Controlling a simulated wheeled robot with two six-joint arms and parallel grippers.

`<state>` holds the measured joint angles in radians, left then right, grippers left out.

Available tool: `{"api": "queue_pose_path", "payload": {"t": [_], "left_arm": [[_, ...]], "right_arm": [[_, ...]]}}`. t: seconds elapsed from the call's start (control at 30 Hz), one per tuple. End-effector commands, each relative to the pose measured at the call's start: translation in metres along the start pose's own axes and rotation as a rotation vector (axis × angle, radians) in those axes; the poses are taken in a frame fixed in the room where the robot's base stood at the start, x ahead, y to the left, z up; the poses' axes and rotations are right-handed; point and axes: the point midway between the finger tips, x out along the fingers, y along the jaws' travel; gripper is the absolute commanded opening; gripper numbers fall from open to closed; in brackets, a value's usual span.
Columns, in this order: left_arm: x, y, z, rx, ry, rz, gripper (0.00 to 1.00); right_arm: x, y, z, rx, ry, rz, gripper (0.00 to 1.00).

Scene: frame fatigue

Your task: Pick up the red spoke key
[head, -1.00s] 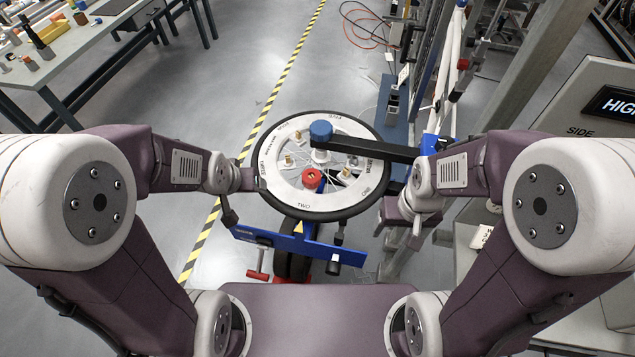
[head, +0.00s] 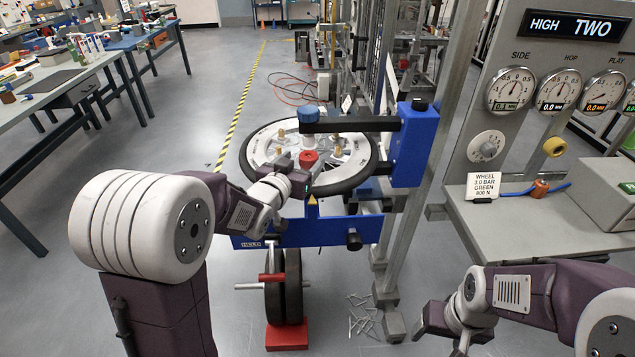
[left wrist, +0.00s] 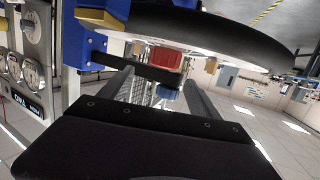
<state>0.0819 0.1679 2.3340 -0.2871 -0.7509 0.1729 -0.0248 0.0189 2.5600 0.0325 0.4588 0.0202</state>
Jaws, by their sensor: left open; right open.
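The red key (head: 309,158) is a short red cylinder standing over the hub area of the flat spoked wheel (head: 262,172). It also shows as a red block (left wrist: 168,57) in the left wrist view, between and beyond my finger tips. My left gripper (head: 300,182) is open at the near side of the wheel, just in front of the red key and apparently apart from it; the exact gap is hard to judge. In the left wrist view the left gripper (left wrist: 160,88) has nothing between its fingers. My right gripper (head: 430,320) is open and empty at lower right, away from the wheel.
A blue cap (head: 309,113) with a black arm (head: 352,124) reaches over the wheel from a blue block (head: 414,145). Several tan pegs stand on the wheel. A gauge panel and grey bench (head: 520,220) are at right.

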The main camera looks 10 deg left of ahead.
Motion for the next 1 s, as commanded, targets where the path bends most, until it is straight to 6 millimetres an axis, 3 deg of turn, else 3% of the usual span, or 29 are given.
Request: {"api": "queue_pose_path", "payload": {"t": [0.17,0.4,0.57,0.83,1.0], "left_arm": [[0.002,-0.002,0.005,-0.001,-0.002,-0.003,0.72],[0.036,-0.002,0.005,-0.001,-0.004,-0.003,0.72],[0.041,-0.002,0.005,-0.001,-0.003,-0.003,0.72],[0.085,-0.005,0.009,-0.001,-0.004,-0.003,0.72],[0.092,-0.005,0.009,-0.001,-0.003,-0.004,0.72]], "right_arm": [[0.004,0.000,0.000,0.000,0.000,0.000,0.71],[0.001,0.000,0.000,0.000,0.000,0.000,0.71],[0.001,0.000,0.000,0.000,0.000,0.000,0.71],[-0.003,0.000,0.000,0.000,0.000,0.000,0.71],[-0.003,0.000,0.000,0.000,0.000,0.000,0.71]]}}
